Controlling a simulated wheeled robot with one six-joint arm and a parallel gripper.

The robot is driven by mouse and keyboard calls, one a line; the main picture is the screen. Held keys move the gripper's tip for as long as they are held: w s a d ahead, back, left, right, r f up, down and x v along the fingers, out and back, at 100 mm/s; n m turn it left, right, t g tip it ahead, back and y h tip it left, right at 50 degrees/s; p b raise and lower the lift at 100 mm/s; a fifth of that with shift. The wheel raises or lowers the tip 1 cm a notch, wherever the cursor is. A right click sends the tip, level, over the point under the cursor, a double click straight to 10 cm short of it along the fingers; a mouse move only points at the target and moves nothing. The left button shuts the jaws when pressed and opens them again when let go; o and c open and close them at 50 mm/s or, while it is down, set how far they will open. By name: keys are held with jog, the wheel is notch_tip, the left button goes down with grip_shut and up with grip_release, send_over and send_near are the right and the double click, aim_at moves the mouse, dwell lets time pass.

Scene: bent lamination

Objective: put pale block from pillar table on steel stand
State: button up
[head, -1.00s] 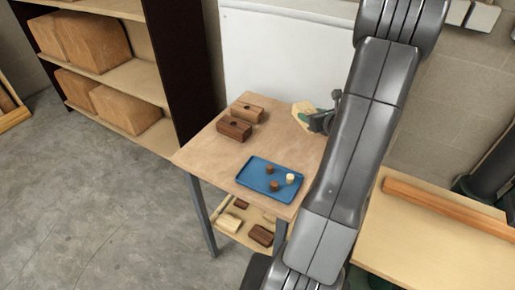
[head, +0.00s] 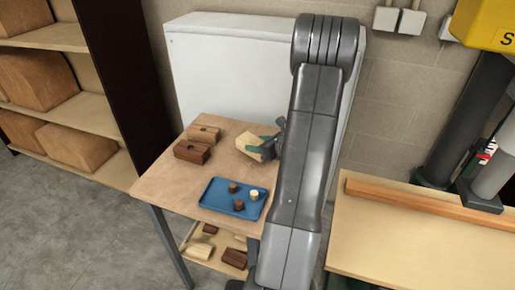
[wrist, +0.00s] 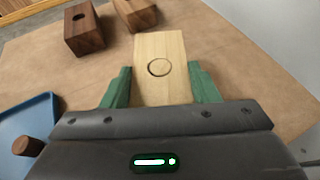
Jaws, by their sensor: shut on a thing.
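The pale block (head: 250,146) is over the right part of the wooden table, beyond the blue tray. My gripper (head: 268,150) is shut on it; my own arm hides part of the gripper. In the wrist view the pale block (wrist: 160,75) sits between the green fingers of my gripper (wrist: 160,90), and a round plug or ring shows in its top face. I cannot tell whether the block touches the tabletop. I cannot make out a steel stand for sure.
Two dark brown blocks (head: 192,151) stand on the wooden table (head: 160,180). A blue tray (head: 215,204) holds two brown pegs and a pale one. A right-hand bench (head: 400,240) carries a long wooden bar (head: 420,202); a yellow machine (head: 487,25) stands behind.

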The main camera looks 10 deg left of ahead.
jog(key=shift+f, duration=0.85)
jog(key=shift+f+b, duration=0.3)
jog(key=o, duration=1.1)
jog(key=shift+r, duration=0.1)
jog(key=shift+r+p, duration=0.25)
jog(key=shift+p, duration=0.15)
jog(key=b+v, duration=0.1)
jog(key=v, duration=1.1)
